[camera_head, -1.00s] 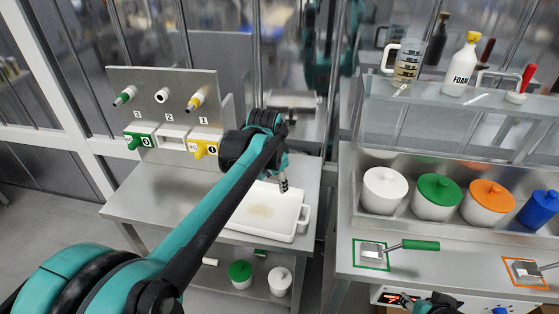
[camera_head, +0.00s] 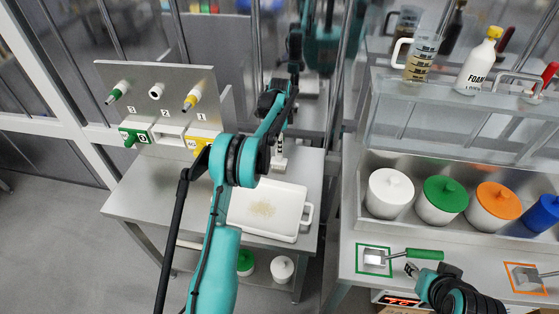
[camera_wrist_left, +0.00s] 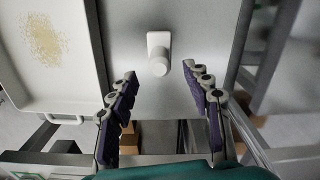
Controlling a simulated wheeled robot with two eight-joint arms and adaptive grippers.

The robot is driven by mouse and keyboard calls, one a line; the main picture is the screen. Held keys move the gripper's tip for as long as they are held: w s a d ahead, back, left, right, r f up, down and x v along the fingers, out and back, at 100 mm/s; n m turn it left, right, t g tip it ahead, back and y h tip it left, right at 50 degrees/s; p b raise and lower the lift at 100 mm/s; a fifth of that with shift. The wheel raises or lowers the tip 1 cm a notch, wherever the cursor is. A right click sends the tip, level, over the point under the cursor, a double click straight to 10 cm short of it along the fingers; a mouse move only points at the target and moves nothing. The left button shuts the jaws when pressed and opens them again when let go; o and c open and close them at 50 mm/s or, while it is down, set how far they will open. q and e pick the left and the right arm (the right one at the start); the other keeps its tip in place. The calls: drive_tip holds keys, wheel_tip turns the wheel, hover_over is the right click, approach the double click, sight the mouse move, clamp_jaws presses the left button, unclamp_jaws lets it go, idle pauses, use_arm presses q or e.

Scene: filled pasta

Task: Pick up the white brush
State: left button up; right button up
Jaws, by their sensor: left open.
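The white brush (camera_wrist_left: 158,50) stands on the steel table, a pale block with a round handle pointing up toward the camera in the left wrist view. In the head view its white base (camera_head: 278,164) shows just behind the white tray, partly hidden by my gripper. My left gripper (camera_head: 281,144) is directly above it. In the left wrist view the left gripper's fingers (camera_wrist_left: 160,76) are open and empty, with the brush ahead between the fingertips. My right gripper (camera_head: 410,268) is low near the right counter's front, and its jaws are not clear.
The white tray (camera_head: 300,228) with yellowish crumbs lies in front of the brush. A panel (camera_head: 140,75) with coloured nozzles stands at the table's left. On the right counter are lidded containers (camera_head: 390,192) and a green-handled scraper (camera_head: 425,254). Table space right of the brush is clear.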

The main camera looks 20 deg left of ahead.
use_arm(q)
wheel_tip(320, 180, down, 5)
drive_tip(key=shift+a+f+b, duration=0.1)
drive_tip(key=shift+f+b, duration=0.05)
drive_tip(key=shift+b, duration=0.75)
clamp_jaws()
wheel_tip(320, 180, up, 5)
drive_tip(key=shift+f+p, duration=0.15)
drive_tip(key=shift+p, duration=0.75)
drive_tip(key=w+d+r+p, duration=0.2)
drive_tip(key=w+d+r, duration=0.2)
drive_tip(key=d, duration=0.7)
wheel_tip(320, 180, up, 2)
drive_tip(key=shift+r+p, duration=0.25)
drive_tip(key=shift+p, duration=0.05)
